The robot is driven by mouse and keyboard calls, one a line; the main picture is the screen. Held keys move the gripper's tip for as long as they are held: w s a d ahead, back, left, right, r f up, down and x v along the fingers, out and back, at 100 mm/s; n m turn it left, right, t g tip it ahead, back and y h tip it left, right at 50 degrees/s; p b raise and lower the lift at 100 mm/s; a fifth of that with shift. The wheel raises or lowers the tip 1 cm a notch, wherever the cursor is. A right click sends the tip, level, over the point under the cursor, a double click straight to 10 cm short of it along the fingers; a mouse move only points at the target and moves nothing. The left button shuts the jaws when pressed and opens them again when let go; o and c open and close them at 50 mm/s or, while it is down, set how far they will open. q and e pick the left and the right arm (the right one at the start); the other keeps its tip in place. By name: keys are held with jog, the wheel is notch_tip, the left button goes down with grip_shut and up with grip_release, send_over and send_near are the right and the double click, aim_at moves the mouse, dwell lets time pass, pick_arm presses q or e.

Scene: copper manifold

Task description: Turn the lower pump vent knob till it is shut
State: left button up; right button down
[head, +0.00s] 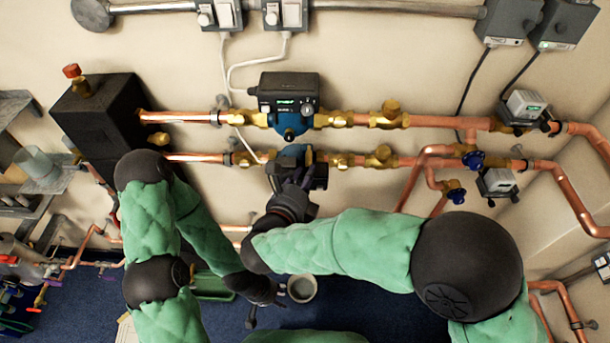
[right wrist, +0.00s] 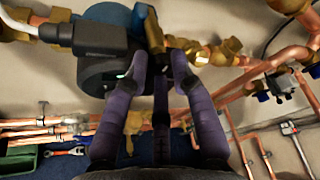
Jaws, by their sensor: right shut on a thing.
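The lower pump (head: 318,176) is a dark and blue unit on the lower copper line in the head view, partly hidden by my right gripper. It fills the upper left in the right wrist view (right wrist: 100,68).
The upper pump (head: 288,97) sits just above on its own line. Brass valves (head: 388,115) and blue-handled valves (head: 473,159) lie to the right. A black box (head: 98,115) stands left. A bucket (head: 301,288) is on the floor near my left gripper.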

jog(key=shift+w+r, duration=0.1)
jog(key=shift+r, duration=0.2)
dwell(0.4)
jog(key=c, duration=1.2)
grip_release()
jog(key=shift+o, duration=0.6)
jog(key=shift+f, duration=0.1)
jog(key=shift+f+n, duration=0.1)
jog(key=shift+n, duration=0.2)
